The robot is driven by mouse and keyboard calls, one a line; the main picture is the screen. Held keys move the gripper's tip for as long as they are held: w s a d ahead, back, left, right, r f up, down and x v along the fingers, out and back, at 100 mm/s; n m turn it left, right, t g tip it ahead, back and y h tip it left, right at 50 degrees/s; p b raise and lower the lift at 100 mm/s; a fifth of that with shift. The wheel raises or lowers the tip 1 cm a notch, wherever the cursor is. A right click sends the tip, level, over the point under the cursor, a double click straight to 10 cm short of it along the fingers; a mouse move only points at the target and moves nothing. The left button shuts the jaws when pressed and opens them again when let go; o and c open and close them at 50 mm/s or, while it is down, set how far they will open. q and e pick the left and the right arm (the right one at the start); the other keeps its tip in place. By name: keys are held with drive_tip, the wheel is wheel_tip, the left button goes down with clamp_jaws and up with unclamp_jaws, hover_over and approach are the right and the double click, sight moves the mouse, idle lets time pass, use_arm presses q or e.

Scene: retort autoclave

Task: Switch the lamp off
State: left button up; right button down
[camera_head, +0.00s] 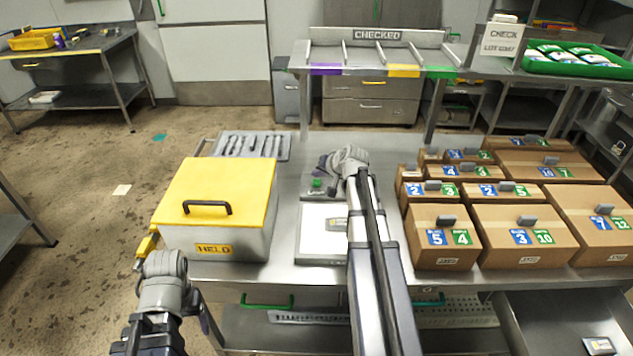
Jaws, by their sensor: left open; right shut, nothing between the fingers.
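A flat white panel in a grey frame (318,246), which looks like the lamp, lies on the steel table; its front label is partly hidden by my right arm. A small grey box (311,194) with a green button (317,183) sits just behind the panel. My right gripper (326,166) is shut and empty, over the back of this box; whether it touches the box I cannot tell. My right arm covers the right side of panel and box. My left gripper (148,246) is open, left of the yellow-lidded box, and its fingers are hard to make out.
The yellow-lidded steel box marked HELD (222,242) stands left of the panel. A metal tray (283,150) lies behind it. Several cardboard cartons (442,219) fill the table's right side. A raised shelf marked CHECKED (378,35) stands behind. An open drawer (528,310) juts out at lower right.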

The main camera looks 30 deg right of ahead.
sight(318, 184)
drive_tip(key=shift+f, duration=0.1)
idle(0.4)
drive_tip(key=shift+f+b, duration=0.35)
drive_tip(key=shift+b, duration=0.1)
drive_tip(key=shift+f+b, duration=0.5)
drive_tip(key=shift+b, duration=0.05)
idle(0.5)
drive_tip(key=shift+r, duration=0.15)
drive_tip(key=shift+r+p, duration=0.85)
drive_tip(key=shift+p, duration=0.15)
drive_tip(key=shift+r, duration=0.1)
wheel_tip(318, 184, up, 6)
drive_tip(key=p, duration=0.6)
